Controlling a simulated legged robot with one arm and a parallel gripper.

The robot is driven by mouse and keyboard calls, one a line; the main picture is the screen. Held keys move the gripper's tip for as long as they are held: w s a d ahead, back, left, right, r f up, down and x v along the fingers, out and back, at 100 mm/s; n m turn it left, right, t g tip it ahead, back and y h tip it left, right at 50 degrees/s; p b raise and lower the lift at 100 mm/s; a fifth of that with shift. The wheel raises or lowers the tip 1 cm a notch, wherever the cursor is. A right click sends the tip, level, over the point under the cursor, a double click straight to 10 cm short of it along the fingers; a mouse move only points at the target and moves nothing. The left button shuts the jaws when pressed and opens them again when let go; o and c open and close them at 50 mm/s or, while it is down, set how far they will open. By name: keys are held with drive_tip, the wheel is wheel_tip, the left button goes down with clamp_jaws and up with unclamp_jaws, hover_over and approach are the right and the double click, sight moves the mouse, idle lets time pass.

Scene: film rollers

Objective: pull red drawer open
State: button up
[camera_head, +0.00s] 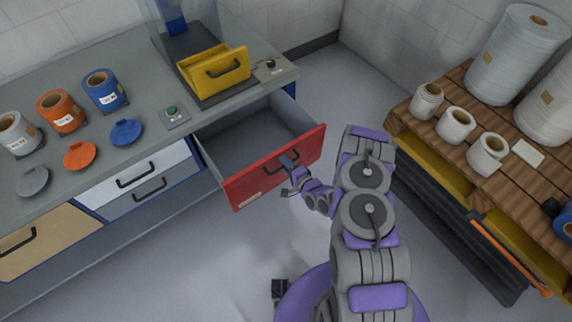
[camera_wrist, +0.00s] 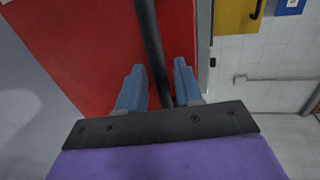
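The red drawer (camera_head: 272,168) is pulled well out of the grey workbench in the head view, and its empty grey inside shows. Its black handle (camera_head: 280,163) is on the red front. My gripper (camera_head: 289,163) is at this handle, in front of the drawer. In the wrist view the dark handle bar (camera_wrist: 152,45) runs between the two blue fingers of my gripper (camera_wrist: 160,78), one on each side. The fingers look shut on the bar, though exact contact is hard to see. The red front (camera_wrist: 95,50) lies behind them.
The workbench (camera_head: 60,165) carries several film rolls, coloured lids and a yellow box with a handle (camera_head: 215,72). A white drawer (camera_head: 130,170) is closed left of the red one. A wooden-topped rack with white rolls (camera_head: 450,100) stands right.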

drive_tip(key=p+v, duration=0.4)
drive_tip(key=v, duration=1.3)
drive_tip(key=shift+s, duration=0.15)
drive_tip(key=shift+d, duration=0.15)
idle(0.3)
